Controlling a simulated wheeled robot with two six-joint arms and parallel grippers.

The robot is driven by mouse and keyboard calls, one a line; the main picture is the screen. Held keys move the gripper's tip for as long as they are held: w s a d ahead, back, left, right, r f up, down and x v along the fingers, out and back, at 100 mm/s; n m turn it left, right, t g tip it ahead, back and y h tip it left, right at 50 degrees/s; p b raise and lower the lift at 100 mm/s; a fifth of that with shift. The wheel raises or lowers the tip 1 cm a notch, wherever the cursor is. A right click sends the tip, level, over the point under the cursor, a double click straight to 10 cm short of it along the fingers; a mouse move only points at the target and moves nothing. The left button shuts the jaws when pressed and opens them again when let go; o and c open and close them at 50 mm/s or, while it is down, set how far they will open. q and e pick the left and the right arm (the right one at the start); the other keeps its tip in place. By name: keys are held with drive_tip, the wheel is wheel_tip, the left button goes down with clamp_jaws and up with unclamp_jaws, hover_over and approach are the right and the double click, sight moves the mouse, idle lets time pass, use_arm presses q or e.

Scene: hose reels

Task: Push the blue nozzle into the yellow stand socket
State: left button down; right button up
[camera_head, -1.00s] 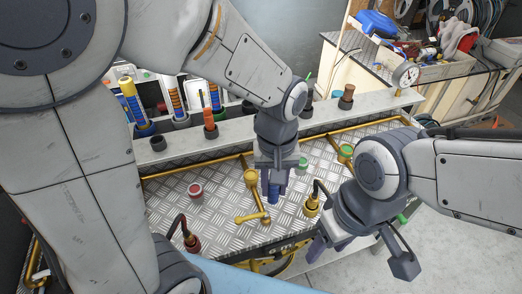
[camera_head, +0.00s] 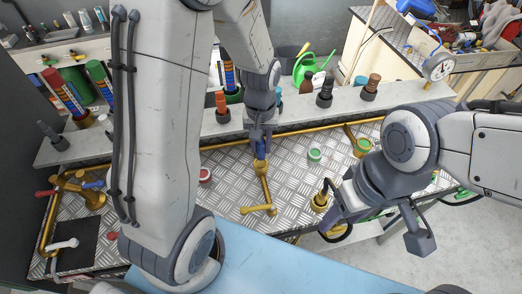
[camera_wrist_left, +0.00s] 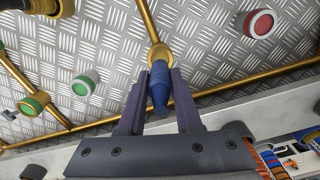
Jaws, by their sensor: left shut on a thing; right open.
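My left gripper (camera_head: 260,140) is shut on the blue nozzle (camera_wrist_left: 160,86), one finger on each side of it. In the wrist view the nozzle's wide end meets the yellow stand socket (camera_wrist_left: 160,54), lined up with it. How deep it sits cannot be told. In the head view only a little of the blue nozzle (camera_head: 261,149) shows, just above the yellow socket (camera_head: 261,164); the gripper hides the rest. My right gripper (camera_head: 338,220) is open and empty, low at the right near the bench's front edge.
A red-ringed socket (camera_head: 205,175) and a green-ringed one (camera_head: 314,155) stand on the chequered metal bench. A brass fitting with a black hose (camera_head: 320,199) is close to my right gripper. A grey shelf (camera_head: 295,117) with several nozzles runs behind.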

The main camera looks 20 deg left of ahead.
sight(261, 154)
use_arm(q)
wheel_tip(261, 154, down, 4)
drive_tip(key=shift+r+p, duration=0.1)
drive_tip(key=shift+p, duration=0.3)
drive_tip(key=shift+f, duration=0.25)
drive_tip(key=shift+f, duration=0.15)
drive_tip(key=c, duration=0.6)
unclamp_jaws()
